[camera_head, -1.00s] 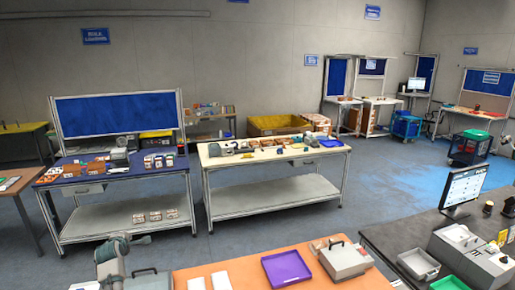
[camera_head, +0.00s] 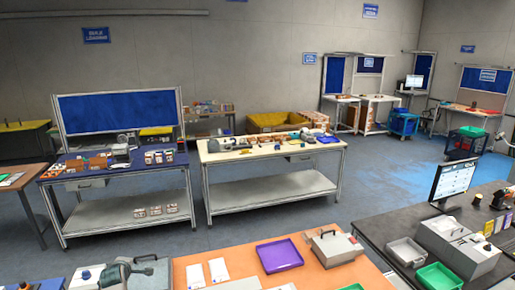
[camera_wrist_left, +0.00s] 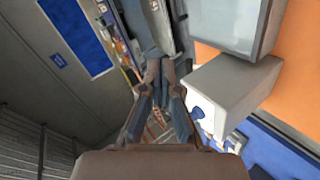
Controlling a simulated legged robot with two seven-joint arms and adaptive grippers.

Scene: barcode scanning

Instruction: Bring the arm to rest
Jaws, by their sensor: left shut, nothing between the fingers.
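My left gripper (camera_head: 148,270) is at the lower left in the camera_head view, low in the picture and beside the left end of the orange-topped table. It is small and partly lost against the grey case (camera_head: 160,277) there. In the left wrist view the fingers (camera_wrist_left: 160,66) are together at the tips with nothing between them. My right gripper is not in view.
The orange table (camera_head: 215,250) holds white sheets, a purple tray (camera_head: 279,255) and a grey case (camera_head: 333,248). A dark bench with a monitor (camera_head: 453,180) and green tray (camera_head: 438,277) stands at the right. Open floor (camera_head: 300,220) lies beyond.

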